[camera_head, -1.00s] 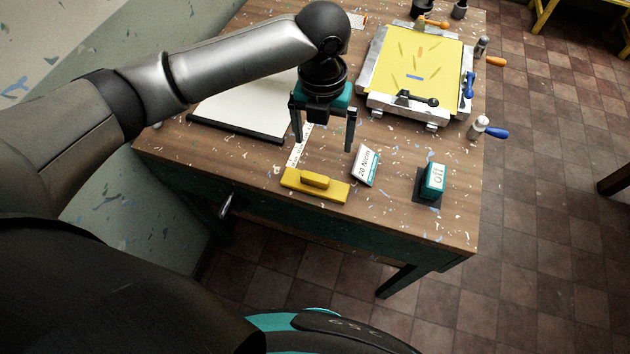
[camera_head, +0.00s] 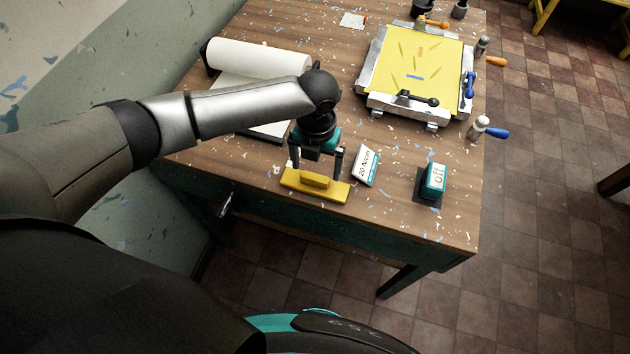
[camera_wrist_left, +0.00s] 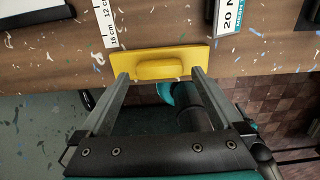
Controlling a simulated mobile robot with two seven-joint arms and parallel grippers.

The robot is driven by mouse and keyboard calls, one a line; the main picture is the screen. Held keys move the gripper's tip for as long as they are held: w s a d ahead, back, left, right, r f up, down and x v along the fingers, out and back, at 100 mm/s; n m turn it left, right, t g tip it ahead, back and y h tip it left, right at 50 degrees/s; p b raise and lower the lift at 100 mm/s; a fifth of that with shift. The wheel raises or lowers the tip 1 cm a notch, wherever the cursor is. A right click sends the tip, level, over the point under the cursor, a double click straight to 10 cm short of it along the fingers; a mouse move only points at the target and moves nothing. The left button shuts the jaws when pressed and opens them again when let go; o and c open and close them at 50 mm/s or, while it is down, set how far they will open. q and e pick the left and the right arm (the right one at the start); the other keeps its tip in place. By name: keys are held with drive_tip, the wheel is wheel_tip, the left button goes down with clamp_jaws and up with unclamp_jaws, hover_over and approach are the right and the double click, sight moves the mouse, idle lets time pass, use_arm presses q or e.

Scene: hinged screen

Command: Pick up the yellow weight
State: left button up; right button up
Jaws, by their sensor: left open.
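The yellow weight (camera_head: 314,186) is a flat bar with a raised grip on top, lying near the front edge of the table. It also shows in the left wrist view (camera_wrist_left: 160,63), lying crosswise beyond my fingers. My left gripper (camera_head: 316,165) is open and points down, just above and behind the weight in the head view. In the left wrist view its fingertips (camera_wrist_left: 160,73) spread to both sides of the raised grip, over the bar. Whether they touch it I cannot tell. My right gripper is not in view.
A printing frame with a yellow sheet (camera_head: 415,70) is at the back right. A paper roll (camera_head: 258,59) lies behind my arm. A ruler strip (camera_wrist_left: 106,22) lies beside the weight.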

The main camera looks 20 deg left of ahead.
sight(315, 176)
use_arm(q)
drive_tip(key=f, duration=0.3)
drive_tip(key=shift+s+a+f, duration=0.1)
drive_tip(key=shift+s+f, duration=0.1)
drive_tip(key=shift+f, duration=0.1)
drive_tip(key=shift+w+r, duration=0.1)
drive_tip(key=shift+r, duration=0.05)
clamp_jaws()
idle(0.4)
